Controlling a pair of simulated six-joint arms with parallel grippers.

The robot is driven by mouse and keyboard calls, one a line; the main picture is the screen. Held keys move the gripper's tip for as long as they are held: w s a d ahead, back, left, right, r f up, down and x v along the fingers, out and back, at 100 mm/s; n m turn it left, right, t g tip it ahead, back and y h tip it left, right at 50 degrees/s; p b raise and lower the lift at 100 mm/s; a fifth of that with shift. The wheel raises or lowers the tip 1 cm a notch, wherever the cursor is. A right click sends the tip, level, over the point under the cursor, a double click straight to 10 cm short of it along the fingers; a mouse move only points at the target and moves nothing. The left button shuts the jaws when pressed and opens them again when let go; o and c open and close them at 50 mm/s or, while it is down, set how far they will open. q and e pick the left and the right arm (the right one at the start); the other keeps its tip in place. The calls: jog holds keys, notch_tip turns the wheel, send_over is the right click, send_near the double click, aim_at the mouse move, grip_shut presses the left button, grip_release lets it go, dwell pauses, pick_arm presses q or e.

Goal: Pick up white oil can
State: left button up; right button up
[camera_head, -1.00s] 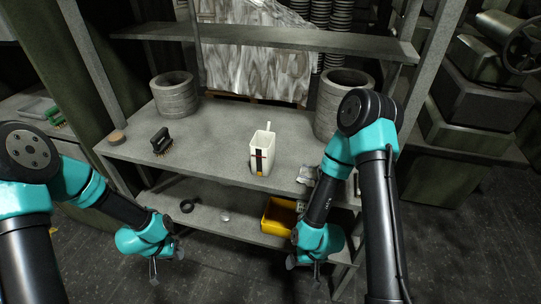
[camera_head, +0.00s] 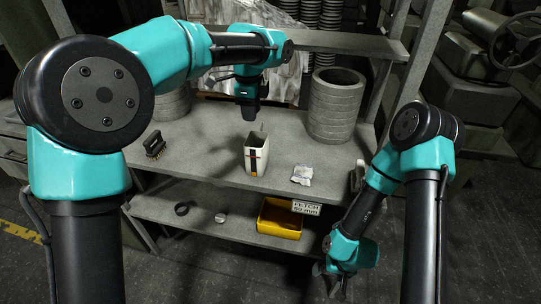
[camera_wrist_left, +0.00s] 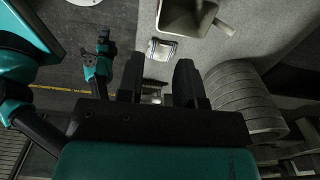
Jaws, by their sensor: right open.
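The white oil can (camera_head: 256,158), with a dark, red and yellow strip on its front, stands upright on the upper shelf top. My left gripper (camera_head: 249,112) hangs above and slightly behind it, apart from it. In the left wrist view the two fingers of my left gripper (camera_wrist_left: 160,70) are spread with nothing gripped. Part of the can (camera_wrist_left: 206,16) shows at the top edge there, beyond the fingers. My right gripper (camera_head: 332,282) is low at the front right, open and empty, below shelf height.
A crumpled pale packet (camera_head: 302,175) lies right of the can. A ribbed grey cylinder (camera_head: 336,108) stands at back right, and a brush (camera_head: 154,145) lies left. A yellow bin (camera_head: 279,220) sits on the lower shelf.

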pick_arm(q)
jog(key=shift+r, duration=0.2)
notch_tip(320, 180, down, 12)
jog(key=shift+f, duration=0.15)
dwell(0.5)
jog(key=shift+a+f, duration=0.15)
jog(key=shift+f, duration=2.45)
grip_shut()
